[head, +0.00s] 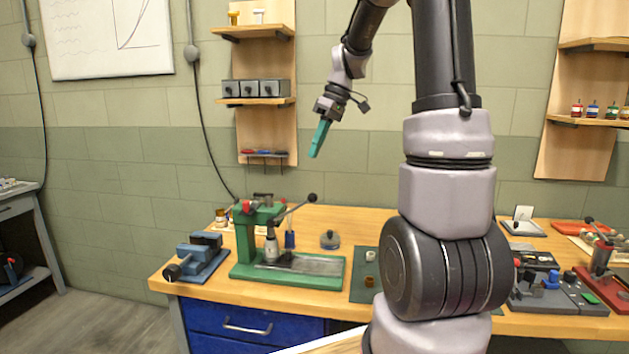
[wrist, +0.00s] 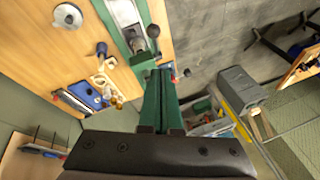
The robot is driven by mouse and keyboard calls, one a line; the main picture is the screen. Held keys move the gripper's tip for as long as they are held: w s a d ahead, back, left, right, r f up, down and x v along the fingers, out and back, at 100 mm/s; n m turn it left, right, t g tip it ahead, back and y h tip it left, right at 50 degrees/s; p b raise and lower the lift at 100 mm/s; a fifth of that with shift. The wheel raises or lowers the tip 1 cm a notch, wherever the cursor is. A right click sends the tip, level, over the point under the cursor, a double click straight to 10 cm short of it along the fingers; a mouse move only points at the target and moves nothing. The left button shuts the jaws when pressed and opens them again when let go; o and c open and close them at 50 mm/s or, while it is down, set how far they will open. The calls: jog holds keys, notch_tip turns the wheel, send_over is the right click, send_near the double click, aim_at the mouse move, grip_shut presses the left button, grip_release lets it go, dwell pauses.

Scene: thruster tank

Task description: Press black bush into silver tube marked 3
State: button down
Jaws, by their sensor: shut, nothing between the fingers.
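My gripper (head: 316,151) has green fingers, shut and empty, high above the bench and angled downward. The fingers also show in the wrist view (wrist: 160,76), pressed together. A green press (head: 257,232) with a long lever stands on the bench below and left of the gripper. A silver cylindrical part (head: 271,248) is at its middle; I cannot tell whether it is a tube or part of the press. A pale small ring (head: 370,256) and a brown one (head: 369,281) sit on a dark green mat. I cannot make out a black bush or a marking 3.
A blue vice (head: 198,254) stands left of the press. A round grey lidded item (head: 330,240) is behind the mat. Grey fixtures (head: 545,285) and a red press (head: 600,265) fill the right side. Wall shelves (head: 265,101) hang behind. The air around the gripper is clear.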

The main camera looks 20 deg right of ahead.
notch_tip(320, 180, up, 4)
jog(key=w+n+h, duration=0.1)
jog(key=n+h, duration=0.1)
jog(key=n, duration=0.1)
jog(key=shift+s+d+x, duration=0.15)
jog(key=shift+s+x, duration=0.15)
jog(key=shift+x, duration=1.8)
jog(key=shift+s+d+x, duration=0.2)
jog(key=shift+s+x, duration=0.05)
jog(key=shift+x, duration=1.85)
jog(key=shift+s+d+x, duration=0.15)
jog(key=shift+s+x, duration=0.15)
jog(key=shift+x, duration=1.8)
jog(key=shift+f, duration=0.1)
jog(key=shift+s+d+f, duration=0.3)
jog(key=shift+d+f, duration=0.15)
jog(key=shift+f, duration=0.05)
jog(key=shift+s+d+f, duration=0.25)
jog(key=shift+d+f, duration=0.15)
jog(key=shift+f, duration=0.1)
